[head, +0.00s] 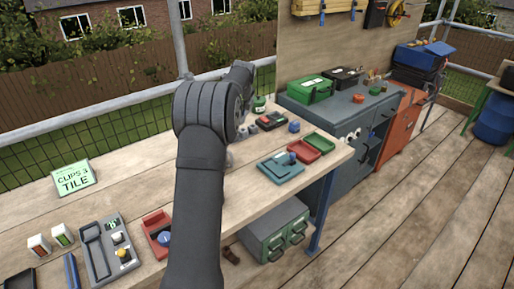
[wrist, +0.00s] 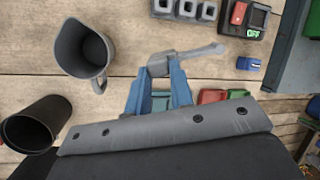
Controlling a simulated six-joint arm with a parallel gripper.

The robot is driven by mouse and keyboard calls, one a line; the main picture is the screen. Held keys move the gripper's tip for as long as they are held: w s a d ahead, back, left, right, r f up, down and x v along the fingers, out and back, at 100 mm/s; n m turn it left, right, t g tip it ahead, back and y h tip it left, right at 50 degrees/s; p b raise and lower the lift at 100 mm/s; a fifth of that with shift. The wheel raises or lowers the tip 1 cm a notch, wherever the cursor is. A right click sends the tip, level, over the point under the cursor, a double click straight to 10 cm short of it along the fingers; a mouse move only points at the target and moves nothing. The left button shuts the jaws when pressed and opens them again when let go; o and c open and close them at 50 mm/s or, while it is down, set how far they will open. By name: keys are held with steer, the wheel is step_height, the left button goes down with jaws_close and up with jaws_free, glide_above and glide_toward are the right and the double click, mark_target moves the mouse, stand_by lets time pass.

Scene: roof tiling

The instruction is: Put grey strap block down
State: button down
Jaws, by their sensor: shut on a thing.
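My gripper (wrist: 161,84) shows in the wrist view as two blue fingers pointing up the picture. It is shut on a grey piece, which looks like the grey strap block (wrist: 164,64). A thin grey arm runs from that piece to the right, ending in a wider tip. The fingers cover part of the block's lower side. Bare wooden bench (wrist: 125,14) shows around it; I cannot tell whether the block touches the wood. In the head view my own arm hides the gripper and the block.
A grey jug (wrist: 82,48) stands left of the gripper, with a black cup (wrist: 35,122) below it. Grey sockets (wrist: 186,8), a switch box (wrist: 250,18) and a small blue object (wrist: 248,64) lie above and right. Red (head: 305,150) and green (head: 319,142) trays sit near the bench's right end.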

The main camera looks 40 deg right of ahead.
steer(key=s+d+m, duration=0.2)
steer(key=s+d, duration=0.7)
steer(key=s, duration=0.1)
steer(key=shift+w+a+f+m+g+y, duration=0.25)
steer(key=shift+w+a+f+m+y, duration=0.15)
steer(key=shift+w+f, duration=1.8)
steer(key=shift+w+a+f+m+g+y, duration=0.35)
steer(key=shift+w+f, duration=1.1)
steer(key=shift+f, duration=1.45)
steer(key=shift+w+a+f+m+g+y, duration=0.1)
steer(key=shift+w+a+f+m+y, duration=0.3)
steer(key=shift+w+f, duration=1.8)
steer(key=shift+s+a+f, duration=0.15)
steer(key=shift+s+f, duration=0.2)
steer(key=shift+f, duration=0.1)
steer(key=c, duration=1.3)
jaws_free()
steer(key=shift+o, duration=0.2)
